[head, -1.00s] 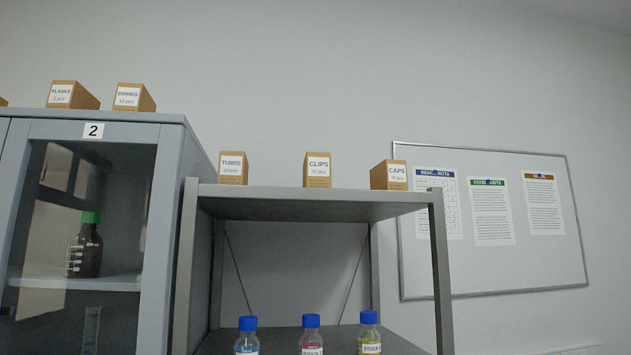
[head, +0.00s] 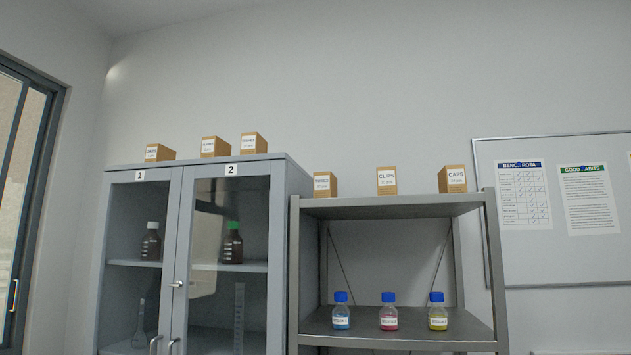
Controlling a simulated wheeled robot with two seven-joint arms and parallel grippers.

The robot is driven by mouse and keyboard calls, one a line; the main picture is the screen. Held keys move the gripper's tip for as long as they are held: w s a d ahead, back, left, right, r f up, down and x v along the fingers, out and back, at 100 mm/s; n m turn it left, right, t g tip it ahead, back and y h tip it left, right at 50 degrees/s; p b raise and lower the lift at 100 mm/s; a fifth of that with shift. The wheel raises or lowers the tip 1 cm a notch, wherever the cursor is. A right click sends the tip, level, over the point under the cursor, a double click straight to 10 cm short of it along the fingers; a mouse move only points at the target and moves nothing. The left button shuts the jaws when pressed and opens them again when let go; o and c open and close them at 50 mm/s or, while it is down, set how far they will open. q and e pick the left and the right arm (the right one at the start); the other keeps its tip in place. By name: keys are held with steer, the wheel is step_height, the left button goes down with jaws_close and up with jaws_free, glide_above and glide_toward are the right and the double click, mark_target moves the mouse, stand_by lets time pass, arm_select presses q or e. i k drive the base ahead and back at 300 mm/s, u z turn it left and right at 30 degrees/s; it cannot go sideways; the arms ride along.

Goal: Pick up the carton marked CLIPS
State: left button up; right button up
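The carton marked CLIPS (head: 387,181) is a small brown box with a white label on its front. It stands upright on the top of the grey metal shelf unit (head: 390,207), between the TUBES carton (head: 325,184) and the CAPS carton (head: 452,179), with gaps on both sides. Neither of my grippers shows in the head view.
A grey two-door cabinet (head: 182,250) with more cartons on top, including one (head: 215,147), stands left of the shelf. Bottles with blue caps, including a pink one (head: 388,315), stand on the lower shelf. A whiteboard (head: 560,270) hangs at right; a window (head: 20,190) is at far left.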

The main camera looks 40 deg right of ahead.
mark_target(385, 176)
steer(key=z, duration=0.9)
steer(key=k, duration=0.1)
steer(key=u, duration=1)
steer(key=i, duration=1.65)
steer(key=z, duration=1.9)
steer(key=i, duration=0.6)
steer(key=z, duration=0.65)
